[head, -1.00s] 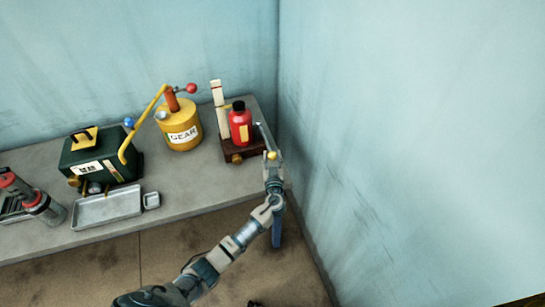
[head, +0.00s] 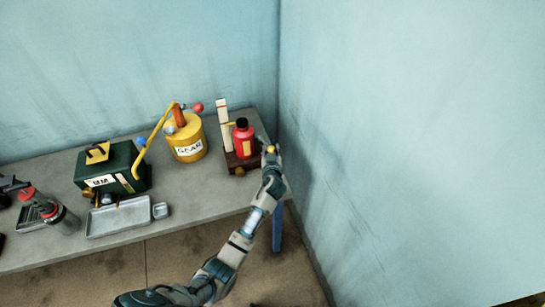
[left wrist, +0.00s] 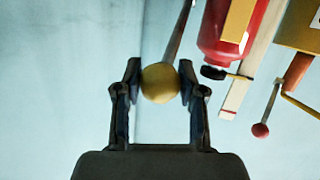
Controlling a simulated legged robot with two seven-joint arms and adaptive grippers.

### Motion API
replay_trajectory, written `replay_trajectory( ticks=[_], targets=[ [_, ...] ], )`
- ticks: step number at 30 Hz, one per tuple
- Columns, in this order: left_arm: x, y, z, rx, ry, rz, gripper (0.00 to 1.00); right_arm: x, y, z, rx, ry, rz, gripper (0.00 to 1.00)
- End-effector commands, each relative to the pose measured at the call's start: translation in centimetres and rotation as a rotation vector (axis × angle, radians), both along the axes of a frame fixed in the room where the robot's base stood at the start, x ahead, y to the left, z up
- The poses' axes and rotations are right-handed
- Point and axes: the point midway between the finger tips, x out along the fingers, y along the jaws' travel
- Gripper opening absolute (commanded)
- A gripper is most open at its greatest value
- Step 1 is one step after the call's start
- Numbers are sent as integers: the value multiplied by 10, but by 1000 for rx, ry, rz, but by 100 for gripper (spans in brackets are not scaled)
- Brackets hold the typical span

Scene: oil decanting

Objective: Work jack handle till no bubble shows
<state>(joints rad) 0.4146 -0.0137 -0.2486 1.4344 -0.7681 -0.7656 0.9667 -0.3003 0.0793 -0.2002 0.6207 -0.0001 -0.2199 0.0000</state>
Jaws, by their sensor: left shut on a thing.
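The jack is a red bottle (head: 243,142) with a black cap and a yellow patch, on a dark brown base (head: 238,166) at the bench's right end. Its thin handle (left wrist: 181,30) ends in a yellow knob (left wrist: 160,84). My left gripper (head: 271,153) is shut on that knob, to the right of the bottle. In the left wrist view the knob sits between the two fingertips, and the red bottle (left wrist: 228,30) shows upside down beyond. The handle is mostly hidden in the head view. I cannot make out any bubble. My right gripper is not in view.
A cream post (head: 223,122) stands beside the bottle. Left of it are a yellow GEAR can (head: 186,138), a green box (head: 113,172), a metal tray (head: 119,216) and a grey-red tool (head: 58,216). The blue wall (head: 340,150) is close on my gripper's right.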

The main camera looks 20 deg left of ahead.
Motion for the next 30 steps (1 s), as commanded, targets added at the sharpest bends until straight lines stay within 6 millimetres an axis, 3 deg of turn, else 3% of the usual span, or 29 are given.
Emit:
replay_trajectory(
  ticks=[1,6,22,23,24,26,30],
  targets=[
    [3,1,9,1,-11,-1,0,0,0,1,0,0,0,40],
    [8,5,18,3,-11,-1,0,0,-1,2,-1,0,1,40],
    [10,6,22,3,-12,-2,0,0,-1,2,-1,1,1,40],
    [10,6,23,3,-12,-2,44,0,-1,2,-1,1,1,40],
    [10,6,23,3,-12,-2,54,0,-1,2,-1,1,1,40],
    [10,6,22,3,-11,-2,65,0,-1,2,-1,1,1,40],
    [10,6,20,2,-7,-1,65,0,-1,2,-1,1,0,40]
  ],
)
